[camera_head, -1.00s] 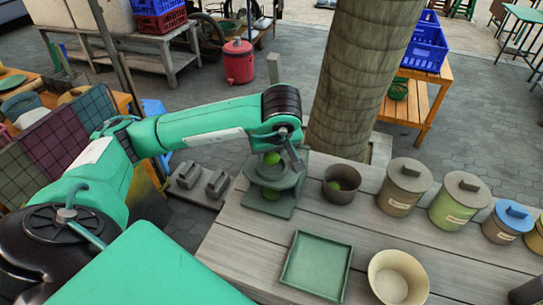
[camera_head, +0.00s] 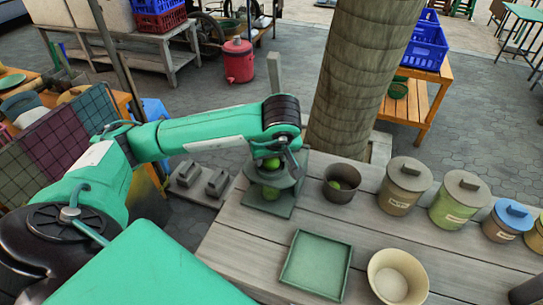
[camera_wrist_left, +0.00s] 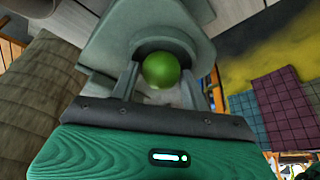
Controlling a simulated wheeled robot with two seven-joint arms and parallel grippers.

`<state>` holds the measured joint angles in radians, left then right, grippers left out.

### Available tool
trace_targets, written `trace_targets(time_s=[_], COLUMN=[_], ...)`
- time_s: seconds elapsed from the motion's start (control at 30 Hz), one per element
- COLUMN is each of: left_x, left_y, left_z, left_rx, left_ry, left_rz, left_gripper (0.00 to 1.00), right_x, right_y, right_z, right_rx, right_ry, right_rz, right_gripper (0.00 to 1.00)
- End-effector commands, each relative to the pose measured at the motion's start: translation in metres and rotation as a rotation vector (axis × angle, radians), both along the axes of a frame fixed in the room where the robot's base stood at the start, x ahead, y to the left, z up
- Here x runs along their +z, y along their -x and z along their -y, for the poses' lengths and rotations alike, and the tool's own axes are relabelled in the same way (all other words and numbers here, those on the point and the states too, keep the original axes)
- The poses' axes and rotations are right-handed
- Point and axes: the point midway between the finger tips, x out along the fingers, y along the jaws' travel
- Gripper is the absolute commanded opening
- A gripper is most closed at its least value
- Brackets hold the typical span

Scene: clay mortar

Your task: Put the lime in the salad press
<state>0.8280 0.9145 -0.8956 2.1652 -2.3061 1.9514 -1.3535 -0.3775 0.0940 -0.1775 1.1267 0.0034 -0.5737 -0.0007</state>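The salad press (camera_head: 268,205) is a grey-green stand on the left end of the table, with a round upper holder. A green lime (camera_head: 272,163) shows at its top, and in the left wrist view the lime (camera_wrist_left: 161,70) sits at the press's round opening. My left gripper (camera_head: 284,160) is over the press. In the left wrist view its fingers (camera_wrist_left: 160,82) are spread on either side of the lime, with gaps showing. A green shape (camera_head: 271,193) shows lower in the press. My right gripper is not in view.
A dark bowl (camera_head: 347,193) with something green inside stands right of the press. Lidded jars (camera_head: 399,200) line the table's back. A green square tray (camera_head: 316,264) and a cream bowl (camera_head: 397,280) stand in front. A thick trunk (camera_head: 360,80) rises behind.

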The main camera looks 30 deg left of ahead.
Motion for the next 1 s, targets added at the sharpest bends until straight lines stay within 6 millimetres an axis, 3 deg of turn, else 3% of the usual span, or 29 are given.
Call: trace_targets(time_s=[0.23, 0.43, 0.63, 1.0], left_x=[0.004, 0.039, 0.063, 0.101], left_y=[0.000, 0.008, 0.014, 0.025], left_z=[0.000, 0.010, 0.018, 0.031], left_rx=[0.000, -0.001, -0.001, -0.001], left_ry=[-0.001, -0.001, -0.002, 0.000], left_rz=[-0.001, 0.005, 0.004, 0.004], left_gripper=[0.47, 0.47, 0.47, 0.47], right_x=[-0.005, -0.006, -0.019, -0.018], right_y=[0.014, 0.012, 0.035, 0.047], right_z=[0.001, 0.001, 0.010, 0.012], right_rx=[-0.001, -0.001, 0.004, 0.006], right_ry=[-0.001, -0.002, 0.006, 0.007], right_rz=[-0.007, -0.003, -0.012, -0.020], right_gripper=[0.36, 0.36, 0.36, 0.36])
